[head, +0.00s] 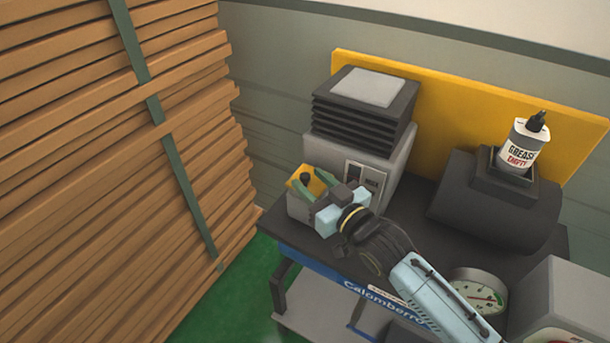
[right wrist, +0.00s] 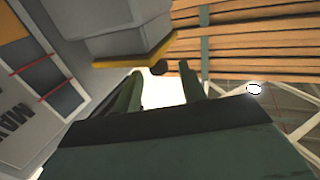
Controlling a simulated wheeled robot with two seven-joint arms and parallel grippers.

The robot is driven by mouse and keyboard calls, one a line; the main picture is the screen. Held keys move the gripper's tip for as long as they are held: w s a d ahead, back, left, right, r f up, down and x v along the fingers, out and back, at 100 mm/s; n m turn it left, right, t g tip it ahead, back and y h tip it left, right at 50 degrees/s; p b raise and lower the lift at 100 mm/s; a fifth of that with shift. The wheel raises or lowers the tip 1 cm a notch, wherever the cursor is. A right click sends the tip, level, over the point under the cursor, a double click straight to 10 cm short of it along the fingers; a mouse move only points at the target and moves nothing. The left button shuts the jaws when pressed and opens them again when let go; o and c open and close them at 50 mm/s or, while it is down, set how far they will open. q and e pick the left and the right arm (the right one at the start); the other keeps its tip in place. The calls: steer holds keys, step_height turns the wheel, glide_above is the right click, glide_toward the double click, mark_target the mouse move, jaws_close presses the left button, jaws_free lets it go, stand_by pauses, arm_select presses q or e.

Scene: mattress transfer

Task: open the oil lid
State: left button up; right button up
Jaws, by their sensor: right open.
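The oil lid (head: 301,174) is a yellow plate with a black knob (head: 306,179) on the grey box at the left end of the machine. It looks closed. In the right wrist view the yellow edge of the lid (right wrist: 128,62) shows, with the dark knob (right wrist: 158,67) beside it. My right gripper (head: 312,182) is open, with its green fingers on either side of the knob in the head view. In the right wrist view the knob appears between the fingertips; I cannot tell whether they touch it. My left gripper is not in view.
The grey machine (head: 347,142) with a black ribbed top stands just behind the lid. A grease bottle (head: 524,146) sits in a dark holder at the right. A round gauge (head: 478,292) lies near my right arm. Stacked timber (head: 110,190) fills the left side.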

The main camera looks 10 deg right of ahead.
steer(key=shift+x, duration=1.1)
steer(key=shift+w+a, duration=0.2)
steer(key=shift+w, duration=0.05)
steer(key=shift+c, duration=0.4)
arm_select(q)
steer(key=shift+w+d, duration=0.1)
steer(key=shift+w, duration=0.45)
arm_select(e)
jaws_close()
